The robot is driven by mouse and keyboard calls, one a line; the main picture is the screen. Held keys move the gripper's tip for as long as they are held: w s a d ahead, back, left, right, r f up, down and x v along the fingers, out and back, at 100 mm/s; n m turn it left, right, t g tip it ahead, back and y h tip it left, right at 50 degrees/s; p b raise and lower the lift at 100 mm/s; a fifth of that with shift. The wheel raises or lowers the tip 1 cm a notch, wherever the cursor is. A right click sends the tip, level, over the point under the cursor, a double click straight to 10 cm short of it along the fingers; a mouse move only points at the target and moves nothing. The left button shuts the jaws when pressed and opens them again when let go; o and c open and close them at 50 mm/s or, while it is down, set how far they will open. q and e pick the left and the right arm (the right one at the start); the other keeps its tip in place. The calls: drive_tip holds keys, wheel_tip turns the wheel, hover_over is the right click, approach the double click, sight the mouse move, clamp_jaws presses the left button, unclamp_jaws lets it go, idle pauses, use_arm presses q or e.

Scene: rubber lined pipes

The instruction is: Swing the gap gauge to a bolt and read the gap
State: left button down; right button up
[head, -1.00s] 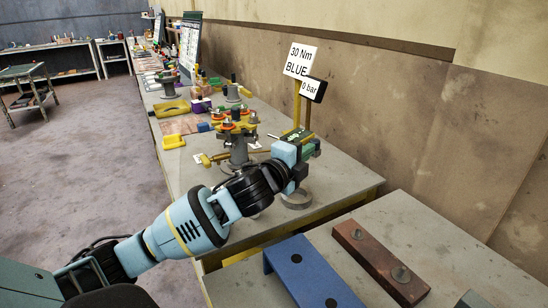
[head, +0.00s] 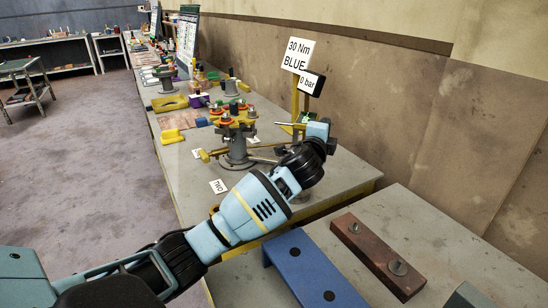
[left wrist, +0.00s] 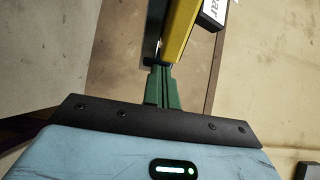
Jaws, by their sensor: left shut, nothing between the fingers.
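A grey pipe flange stand (head: 237,148) with orange and green bolt parts (head: 235,117) on top stands on the grey bench. A thin yellow-brown bar (head: 232,151) runs beside it, with a yellow end at the left; I cannot tell whether it is the gap gauge. My left gripper (head: 305,118) is right of the flange, close to the sign post, partly hidden by its own wrist. In the left wrist view its green fingers (left wrist: 163,86) are together and empty, just below a yellow post (left wrist: 180,30). My right gripper is not in view.
Signs reading "30 Nm BLUE" (head: 298,55) and "0 bar" (head: 312,82) rise behind the gripper. A "TWO" label (head: 218,187) lies on the bench. A blue plate (head: 308,270) and a brown block (head: 376,255) with studs are in front. Tools and more flanges stand farther back.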

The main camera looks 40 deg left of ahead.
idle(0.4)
use_arm(q)
drive_tip(key=v, duration=0.7)
drive_tip(key=shift+s, duration=0.4)
